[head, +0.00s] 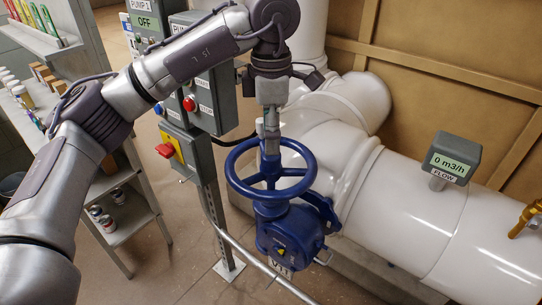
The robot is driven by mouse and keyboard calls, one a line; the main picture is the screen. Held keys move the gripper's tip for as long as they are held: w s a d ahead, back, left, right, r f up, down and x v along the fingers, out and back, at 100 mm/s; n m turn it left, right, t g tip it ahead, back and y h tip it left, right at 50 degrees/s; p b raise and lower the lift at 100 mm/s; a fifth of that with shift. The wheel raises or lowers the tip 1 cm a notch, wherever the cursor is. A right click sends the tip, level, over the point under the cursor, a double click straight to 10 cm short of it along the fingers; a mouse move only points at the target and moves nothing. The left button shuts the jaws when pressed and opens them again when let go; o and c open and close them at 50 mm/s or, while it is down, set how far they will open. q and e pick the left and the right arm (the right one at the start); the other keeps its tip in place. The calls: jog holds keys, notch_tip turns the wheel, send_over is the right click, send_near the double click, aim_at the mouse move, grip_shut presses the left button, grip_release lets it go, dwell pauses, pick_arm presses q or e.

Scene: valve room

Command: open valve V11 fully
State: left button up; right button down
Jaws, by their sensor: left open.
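Valve V11 has a blue handwheel (233,178) on a blue gear body (285,232), fixed at the side of a large white pipe (400,215). A small plate (279,267) low on the body seems to read V11, seen at an odd angle. My left gripper (271,146) points down over the wheel's far rim and hub. It is open, with nothing seen between its fingers. Whether a fingertip touches the wheel cannot be told. The gripper hides part of the far rim. A flow meter (453,158) on the pipe reads 0 m3/h. My right gripper is not in view.
A grey pump panel (207,100) on a post, with a red-and-yellow switch (169,150), stands left of the valve. A metal shelf (125,215) is at left. A rail (262,262) runs low before the valve.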

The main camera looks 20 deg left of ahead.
aim_at(271, 158)
pick_arm(q)
jog(key=m, duration=1.4)
jog(key=shift+f+b, duration=2.2)
jog(key=shift+f, duration=1.1)
jog(key=shift+c, duration=0.2)
